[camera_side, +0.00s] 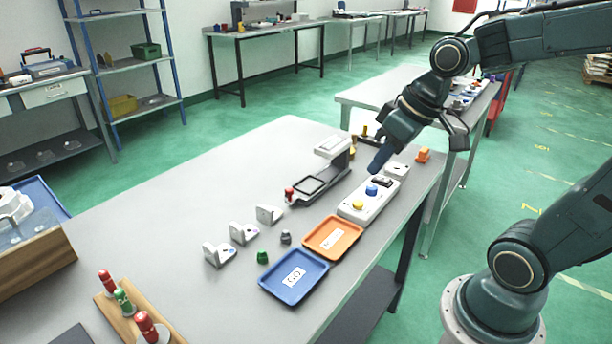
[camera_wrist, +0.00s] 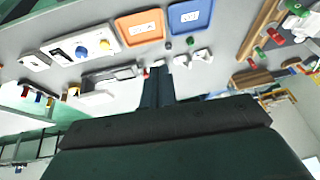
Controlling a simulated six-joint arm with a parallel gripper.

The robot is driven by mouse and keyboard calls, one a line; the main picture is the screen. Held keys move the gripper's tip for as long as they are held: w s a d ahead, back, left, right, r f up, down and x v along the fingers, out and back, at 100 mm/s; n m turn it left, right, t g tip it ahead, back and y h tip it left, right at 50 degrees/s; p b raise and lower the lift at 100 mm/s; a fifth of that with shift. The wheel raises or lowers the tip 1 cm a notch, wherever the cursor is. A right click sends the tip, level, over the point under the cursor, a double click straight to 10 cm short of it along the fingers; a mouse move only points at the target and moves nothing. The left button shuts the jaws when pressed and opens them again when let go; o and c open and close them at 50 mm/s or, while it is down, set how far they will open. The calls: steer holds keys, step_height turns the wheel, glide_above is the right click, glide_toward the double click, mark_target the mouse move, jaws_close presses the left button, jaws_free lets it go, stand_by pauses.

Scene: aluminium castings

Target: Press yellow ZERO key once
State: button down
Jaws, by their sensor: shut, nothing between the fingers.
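The yellow key (camera_side: 358,206) is a round yellow cap at the near end of a white control box (camera_side: 348,212), beside the orange tray. A blue key (camera_side: 372,190) and a dark display (camera_side: 382,181) are farther along the box. My gripper (camera_side: 374,170) is shut and empty, pointing down above the far part of the box, apart from the yellow key. In the wrist view, the yellow key (camera_wrist: 105,45) and blue key (camera_wrist: 81,51) show at upper left. My shut fingers (camera_wrist: 157,72) are at centre, with the key to their left.
A black-and-white stand (camera_side: 334,150) with a red knob is left of the box. An orange tray (camera_side: 350,224) and blue tray (camera_side: 318,264) lie in front. Several white brackets (camera_side: 243,234) stand at left. A small white box (camera_side: 398,170) is behind.

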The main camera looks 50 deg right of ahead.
steer(key=w+d+f+y, duration=0.2)
steer(key=w+d+f, duration=0.3)
steer(key=w+d, duration=0.15)
steer(key=m+t+y, duration=0.2)
steer(key=t, duration=0.1)
glide_above(363, 202)
steer(key=shift+f, duration=2.15)
steer(key=shift+a+f, duration=0.1)
steer(key=shift+f, duration=4.3)
steer(key=shift+f, duration=0.9)
steer(key=shift+r, duration=0.9)
